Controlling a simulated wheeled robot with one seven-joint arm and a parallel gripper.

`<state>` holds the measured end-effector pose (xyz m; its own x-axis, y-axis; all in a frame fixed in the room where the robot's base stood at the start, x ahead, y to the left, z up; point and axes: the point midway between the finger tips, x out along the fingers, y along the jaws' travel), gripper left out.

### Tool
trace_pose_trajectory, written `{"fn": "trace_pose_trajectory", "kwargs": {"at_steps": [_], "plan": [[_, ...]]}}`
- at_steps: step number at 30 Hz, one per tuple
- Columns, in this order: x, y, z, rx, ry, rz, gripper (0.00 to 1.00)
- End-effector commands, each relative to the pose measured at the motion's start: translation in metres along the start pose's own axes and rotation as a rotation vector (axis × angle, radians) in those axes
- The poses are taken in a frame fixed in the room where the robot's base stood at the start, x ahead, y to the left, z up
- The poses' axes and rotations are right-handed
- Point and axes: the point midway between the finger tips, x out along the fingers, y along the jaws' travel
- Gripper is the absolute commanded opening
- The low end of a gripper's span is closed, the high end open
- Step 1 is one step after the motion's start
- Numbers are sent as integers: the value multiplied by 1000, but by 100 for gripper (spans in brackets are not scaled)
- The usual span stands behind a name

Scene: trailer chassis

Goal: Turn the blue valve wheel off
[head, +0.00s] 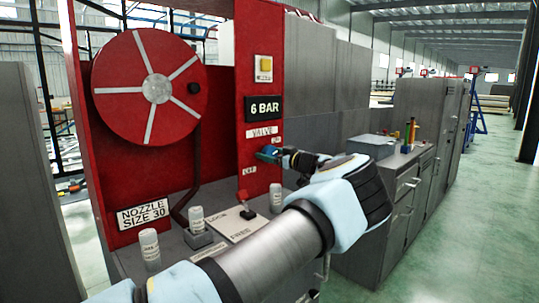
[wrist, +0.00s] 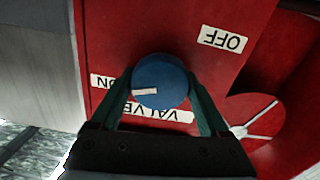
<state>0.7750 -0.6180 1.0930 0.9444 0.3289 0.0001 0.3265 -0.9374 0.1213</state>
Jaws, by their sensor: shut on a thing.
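The blue valve wheel (wrist: 165,72) is a round knob on the red panel in the wrist view. Its white pointer mark points left, towards the partly covered ON label (wrist: 101,82). The OFF label (wrist: 223,39) is at the upper right, away from the pointer. My gripper (wrist: 160,84) has one finger on each side of the wheel and is shut on it. In the head view the wheel (head: 266,154) shows as a small blue piece below the VALVE label (head: 262,133), with my gripper (head: 272,155) at it from the right.
A red hose reel (head: 130,85) hangs at the left of the panel. Below are a LOCK/FREE plate with a lever (head: 246,204) and several white canisters, one (head: 276,197) close under my arm. A grey cabinet (head: 385,195) stands at the right; open floor lies beyond it.

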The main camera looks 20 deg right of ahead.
Motion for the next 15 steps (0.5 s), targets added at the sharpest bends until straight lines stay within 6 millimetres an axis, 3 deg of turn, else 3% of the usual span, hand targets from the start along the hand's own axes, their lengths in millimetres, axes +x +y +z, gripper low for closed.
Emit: {"fn": "trace_pose_trajectory", "kwargs": {"at_steps": [15], "plan": [[0,0,5,98,-1,0,23]]}}
